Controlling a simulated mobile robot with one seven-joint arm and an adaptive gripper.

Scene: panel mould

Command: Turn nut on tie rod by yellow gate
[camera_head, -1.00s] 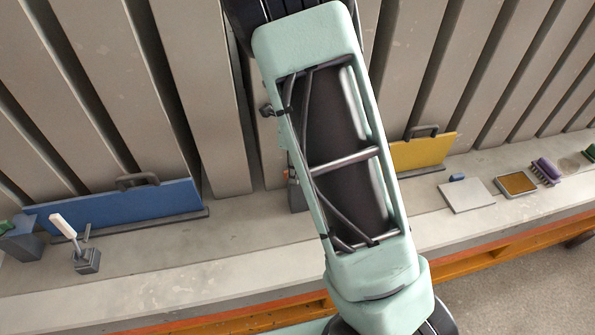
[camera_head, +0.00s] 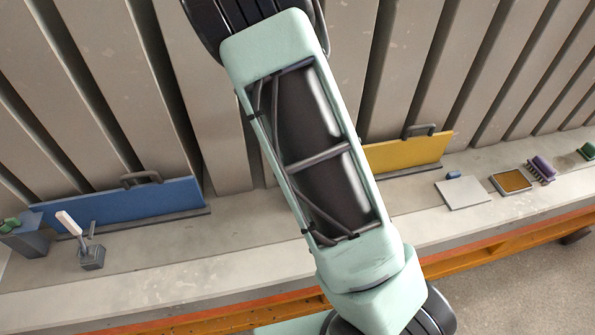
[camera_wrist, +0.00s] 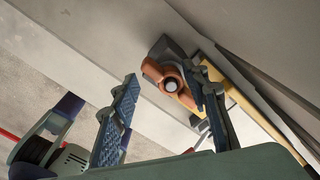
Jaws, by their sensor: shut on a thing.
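The nut (camera_wrist: 154,71) is orange with wing-like lugs, in the wrist view around the pale round end of the tie rod (camera_wrist: 171,86). A dark plate (camera_wrist: 160,47) shows behind it. My gripper (camera_wrist: 162,74) has its two blue-padded fingers on either side of the nut and is shut on it; the right finger covers part of the nut. The yellow gate (camera_wrist: 238,88) runs close beside the right finger. In the head view the yellow gate (camera_head: 408,153) stands right of my arm. My arm hides the nut and gripper there.
A blue gate (camera_head: 120,203) stands left on the concrete ledge (camera_head: 225,232), with a white-handled tool (camera_head: 70,223) in front. A pale plate (camera_head: 462,194), an orange-brown tray (camera_head: 517,182) and a purple brush (camera_head: 542,168) lie to the right. Grey panels rise behind.

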